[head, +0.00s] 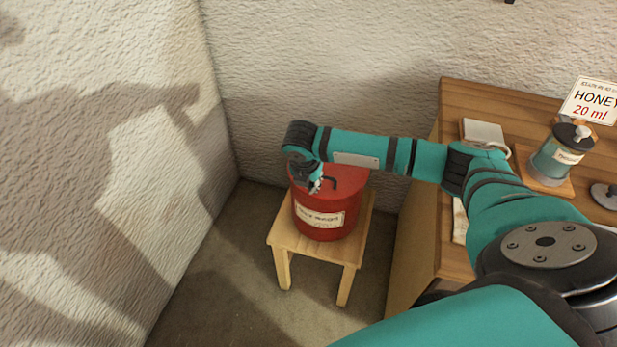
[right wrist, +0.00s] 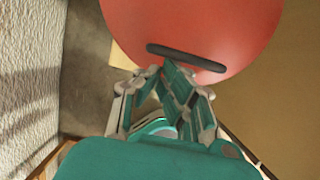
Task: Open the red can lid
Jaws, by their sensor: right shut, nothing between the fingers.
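A red can (head: 322,222) with a pale label stands upright on a small wooden stool. Its red lid (head: 345,179) is on top, with a dark bar handle (head: 331,182). My right gripper (head: 316,187) is shut and empty at the left part of the lid, beside the handle. In the right wrist view the red lid (right wrist: 200,22) fills the top, and the dark handle (right wrist: 186,58) lies just beyond the fingertips of my right gripper (right wrist: 164,68). I cannot tell whether the fingers touch the handle. My left gripper is not in view.
The stool (head: 284,238) stands in a corner between two rough white walls. A wooden table (head: 455,110) on the right holds a teal jar (head: 551,165), a sign (head: 594,101) reading "HONEY 20 ml" and a white block (head: 483,133). Floor shows left of the stool.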

